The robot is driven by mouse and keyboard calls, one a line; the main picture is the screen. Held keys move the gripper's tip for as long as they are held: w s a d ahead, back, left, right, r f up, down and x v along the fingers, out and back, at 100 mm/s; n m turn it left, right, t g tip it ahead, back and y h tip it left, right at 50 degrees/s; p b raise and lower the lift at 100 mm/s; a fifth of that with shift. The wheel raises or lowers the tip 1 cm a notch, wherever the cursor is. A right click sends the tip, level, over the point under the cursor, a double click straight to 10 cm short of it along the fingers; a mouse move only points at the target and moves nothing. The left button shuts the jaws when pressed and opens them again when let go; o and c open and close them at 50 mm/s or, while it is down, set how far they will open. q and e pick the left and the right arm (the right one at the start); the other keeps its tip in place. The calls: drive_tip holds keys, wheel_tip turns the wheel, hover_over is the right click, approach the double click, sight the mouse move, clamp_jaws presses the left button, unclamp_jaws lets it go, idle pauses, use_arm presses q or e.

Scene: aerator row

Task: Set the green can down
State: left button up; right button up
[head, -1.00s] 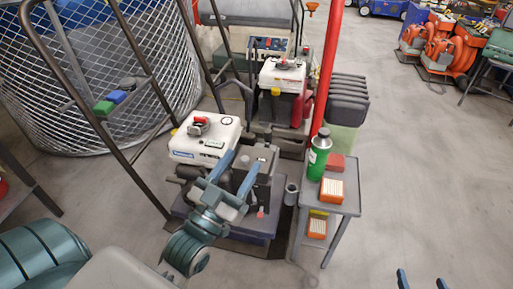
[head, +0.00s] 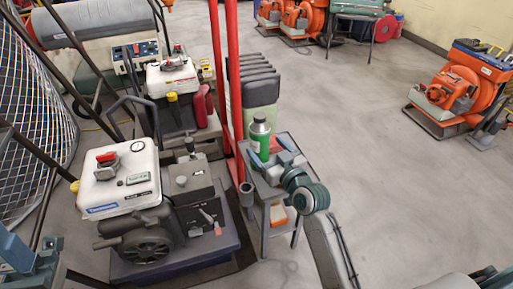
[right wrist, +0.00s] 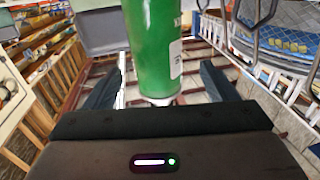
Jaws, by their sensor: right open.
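The green can (head: 260,137), with a dark cap and a pale label, appears upright at the far left part of the small grey stand (head: 284,148). My right gripper (head: 276,151) is open just in front of the can's lower part. In the right wrist view the can (right wrist: 155,45) is between the two open fingers (right wrist: 160,85), with a gap on each side; its top is cut off. Teal parts at the lower left edge of the head view may belong to my left arm; its jaws cannot be made out.
A white-topped engine machine (head: 125,180) stands left of the stand. Red posts (head: 234,80) rise behind the stand on its left. An orange filter (head: 278,215) is on the stand's lower shelf. Open grey floor (head: 370,140) lies to the right.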

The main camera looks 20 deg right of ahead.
sight(265, 144)
drive_tip(key=shift+b+x, duration=0.65)
drive_tip(key=shift+x, duration=2)
drive_tip(key=shift+d, duration=0.15)
drive_tip(key=c, duration=1.1)
drive_tip(key=shift+r, duration=0.1)
